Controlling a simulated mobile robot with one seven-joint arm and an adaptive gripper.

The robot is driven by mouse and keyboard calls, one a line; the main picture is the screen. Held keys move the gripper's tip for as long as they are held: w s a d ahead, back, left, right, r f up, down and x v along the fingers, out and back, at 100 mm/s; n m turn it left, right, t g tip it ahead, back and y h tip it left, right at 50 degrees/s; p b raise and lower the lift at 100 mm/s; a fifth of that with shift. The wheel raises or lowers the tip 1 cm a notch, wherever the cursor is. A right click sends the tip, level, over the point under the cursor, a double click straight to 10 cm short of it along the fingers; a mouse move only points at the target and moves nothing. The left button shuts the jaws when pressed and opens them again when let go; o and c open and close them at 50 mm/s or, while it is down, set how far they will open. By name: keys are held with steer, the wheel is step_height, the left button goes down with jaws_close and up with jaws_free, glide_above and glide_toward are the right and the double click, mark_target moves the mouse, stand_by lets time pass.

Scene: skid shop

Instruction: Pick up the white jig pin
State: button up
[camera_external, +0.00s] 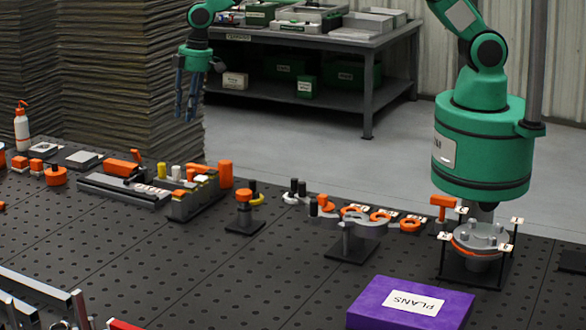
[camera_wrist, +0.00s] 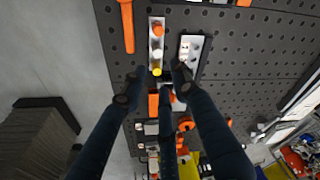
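The white jig pin (camera_external: 176,172) stands upright on a small grey block (camera_external: 192,207) on the black perforated table, between a yellow pin (camera_external: 162,170) and an orange pin (camera_external: 190,174). In the wrist view the white jig pin (camera_wrist: 156,54) shows in a row with the orange pin (camera_wrist: 158,30) and the yellow pin (camera_wrist: 157,71). My gripper (camera_external: 185,118) hangs fingers down, well above the table and apart from the pins. In the wrist view my gripper (camera_wrist: 156,80) is open and empty, with its tips near the yellow pin's end of the row.
A larger grey fixture (camera_external: 125,188) lies beside the pin block. A purple PLANS box (camera_external: 410,300) sits at the front right. The table's front middle is clear.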

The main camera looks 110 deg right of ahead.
glide_above(176, 167)
steer(key=s, duration=0.2)
step_height(176, 167, down, 5)
steer(key=shift+s+d+p, duration=0.1)
steer(key=shift+d+p, duration=0.15)
steer(key=shift+p, duration=0.1)
steer(key=shift+f, duration=0.15)
steer(key=shift+w+f+p, duration=0.2)
steer(key=shift+f, duration=1.15)
steer(key=shift+w+f+p, duration=0.15)
steer(key=shift+w+f, duration=0.1)
steer(key=shift+f, duration=1.15)
steer(key=shift+w+f+p, duration=0.2)
steer(key=shift+f, duration=1.15)
steer(key=shift+f, duration=0.15)
steer(key=shift+w+a+f+p, duration=0.1)
steer(key=shift+w+f+p, duration=0.1)
steer(key=shift+f, duration=0.6)
steer(key=shift+w+f+p, duration=0.1)
steer(key=shift+f+p, duration=0.15)
steer(key=shift+f, duration=0.55)
steer(key=shift+w+a+f+p, duration=0.1)
steer(key=shift+f+p, duration=0.1)
steer(key=shift+f, duration=0.6)
